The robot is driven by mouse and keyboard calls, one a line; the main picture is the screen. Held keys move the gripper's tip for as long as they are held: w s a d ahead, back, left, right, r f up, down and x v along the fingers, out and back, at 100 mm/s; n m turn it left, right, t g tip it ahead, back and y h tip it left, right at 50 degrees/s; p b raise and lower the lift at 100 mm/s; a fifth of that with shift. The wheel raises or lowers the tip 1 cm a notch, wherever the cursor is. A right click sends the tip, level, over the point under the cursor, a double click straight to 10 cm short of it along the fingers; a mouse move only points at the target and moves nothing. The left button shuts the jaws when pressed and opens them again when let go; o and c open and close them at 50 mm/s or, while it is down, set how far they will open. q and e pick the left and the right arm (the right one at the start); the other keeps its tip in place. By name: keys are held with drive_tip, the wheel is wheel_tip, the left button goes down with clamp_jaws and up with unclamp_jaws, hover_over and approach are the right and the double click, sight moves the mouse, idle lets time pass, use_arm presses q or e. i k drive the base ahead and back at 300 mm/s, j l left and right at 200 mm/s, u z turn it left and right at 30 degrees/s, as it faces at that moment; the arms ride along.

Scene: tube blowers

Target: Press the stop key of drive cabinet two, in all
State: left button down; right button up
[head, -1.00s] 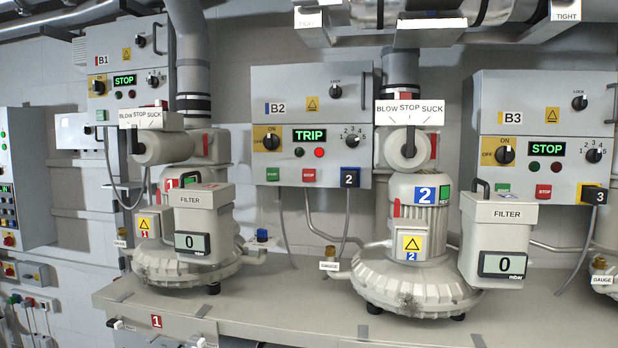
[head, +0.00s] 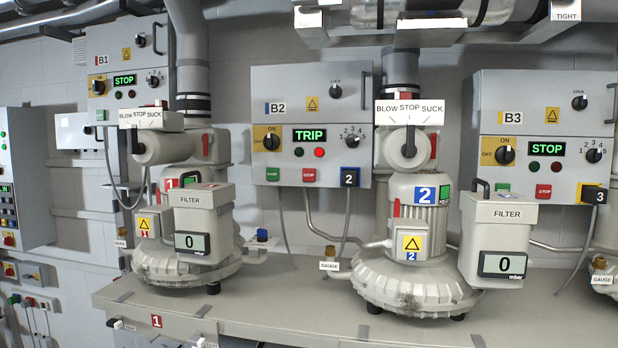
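Drive cabinet two, marked B2 (head: 345,90), is a grey box on the wall in the middle of the head view. Its red stop key (head: 309,175) sits low on the front, between the green start key (head: 273,175) and a blue plug marked 2 (head: 350,177). Its display (head: 310,135) reads TRIP in green. Under the display a red lamp (head: 319,152) is lit and the green lamp (head: 299,152) looks dark. Nothing covers the stop key. Neither of my grippers is in view.
Blower 2 (head: 412,285) stands on the bench (head: 290,315), right of and below the cabinet. Blower 1 (head: 165,265) stands to the left. Cabinets B1 (head: 124,60) and B3 (head: 540,95) both read STOP. The space in front of B2's keys is clear.

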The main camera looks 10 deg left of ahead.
sight(308, 175)
drive_tip(key=i+l+u, duration=0.1)
drive_tip(key=i+l, duration=0.15)
drive_tip(key=l, duration=0.15)
drive_tip(key=i+l+u, duration=0.1)
drive_tip(key=i+l, duration=0.15)
drive_tip(key=l, duration=0.2)
drive_tip(key=i+l, duration=0.25)
drive_tip(key=l, duration=0.15)
drive_tip(key=u, duration=0.05)
